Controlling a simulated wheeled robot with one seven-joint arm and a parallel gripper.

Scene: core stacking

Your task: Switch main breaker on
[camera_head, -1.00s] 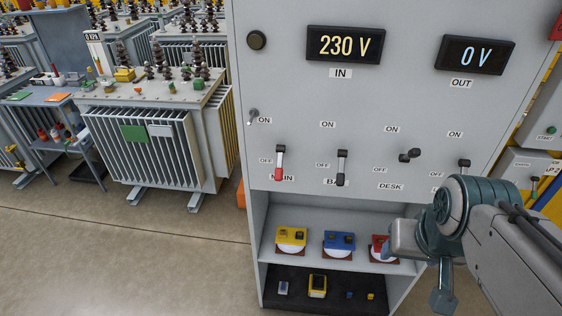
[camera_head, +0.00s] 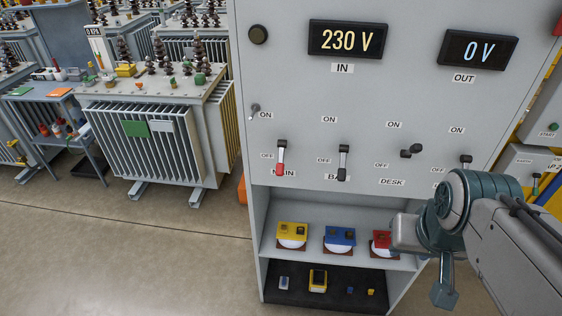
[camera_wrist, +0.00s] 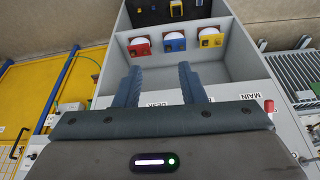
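The main breaker is a lever with a red handle (camera_head: 280,168) at the left of the lever row on the grey cabinet. It hangs down beside an OFF label (camera_head: 267,156), above the MAIN label. In the wrist view its red tip (camera_wrist: 269,106) shows at the right, next to the upside-down MAIN label (camera_wrist: 255,97). My gripper (camera_wrist: 160,72) is open and empty. Its two fingers are apart in front of the cabinet's shelf area, left of the red handle in the wrist view. In the head view my arm is at the lower right, away from the lever.
Other levers stand to the right: a black one (camera_head: 344,163) down, one (camera_head: 412,151) sticking out, and one (camera_head: 466,161) near my arm. Displays read 230 V (camera_head: 346,38) IN and 0 V (camera_head: 477,50) OUT. Shelves below hold coloured devices. A transformer (camera_head: 150,130) stands left.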

